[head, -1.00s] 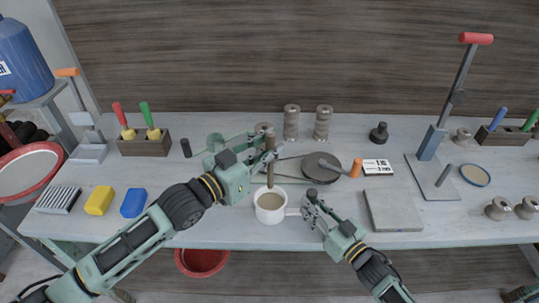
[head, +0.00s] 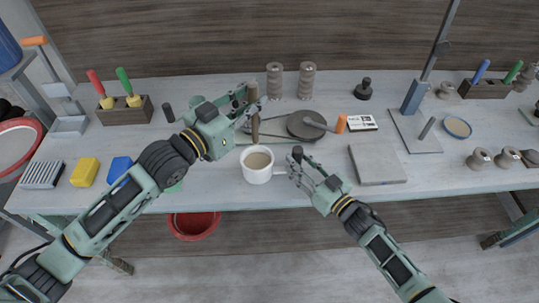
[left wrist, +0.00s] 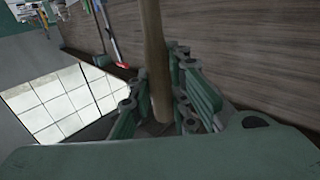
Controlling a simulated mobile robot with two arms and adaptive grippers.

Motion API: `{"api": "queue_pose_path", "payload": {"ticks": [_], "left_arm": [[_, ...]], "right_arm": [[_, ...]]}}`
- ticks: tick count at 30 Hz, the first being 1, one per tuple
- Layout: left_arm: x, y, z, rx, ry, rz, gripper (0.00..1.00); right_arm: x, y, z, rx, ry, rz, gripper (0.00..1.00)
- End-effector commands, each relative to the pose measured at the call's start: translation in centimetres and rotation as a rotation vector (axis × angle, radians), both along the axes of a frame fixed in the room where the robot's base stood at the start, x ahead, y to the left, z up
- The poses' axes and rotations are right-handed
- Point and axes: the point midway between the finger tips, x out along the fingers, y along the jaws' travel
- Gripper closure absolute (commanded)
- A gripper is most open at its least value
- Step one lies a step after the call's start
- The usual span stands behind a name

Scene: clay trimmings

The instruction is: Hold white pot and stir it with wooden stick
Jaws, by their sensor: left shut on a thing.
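The white pot (head: 257,174) stands upright on the table near its front edge, with pale brown content inside. Its handle points right. My left gripper (head: 253,108) is shut on the wooden stick (head: 255,130) and holds it upright. The stick's lower end shows just above the pot's far rim in the head view; it looks outside the content. The stick also fills the middle of the left wrist view (left wrist: 154,60), between the fingers (left wrist: 157,108). My right gripper (head: 296,166) is at the pot's handle; whether its fingers close on it is unclear.
A dark disc (head: 305,125) with a grey tool lies behind the pot. A grey slab (head: 377,165) lies to the right. Yellow (head: 85,172) and blue (head: 119,168) sponges lie at left, the blue one partly behind my left arm. A red bucket (head: 194,226) is below the table edge.

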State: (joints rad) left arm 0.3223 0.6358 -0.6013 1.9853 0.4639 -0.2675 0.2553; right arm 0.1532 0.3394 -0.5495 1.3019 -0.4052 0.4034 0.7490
Motion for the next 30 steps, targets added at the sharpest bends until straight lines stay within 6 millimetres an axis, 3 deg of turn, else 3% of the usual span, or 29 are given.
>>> {"api": "queue_pose_path", "payload": {"ticks": [14,30], "left_arm": [[0.0,0.0,0.0,0.0,0.0,0.0,1.0],[0.0,0.0,0.0,0.0,0.0,0.0,1.0]], "right_arm": [[-0.5,-0.4,-0.1,-0.001,0.001,0.0,0.54],[-8.1,-6.8,-0.1,-0.001,0.003,0.0,0.54]]}}
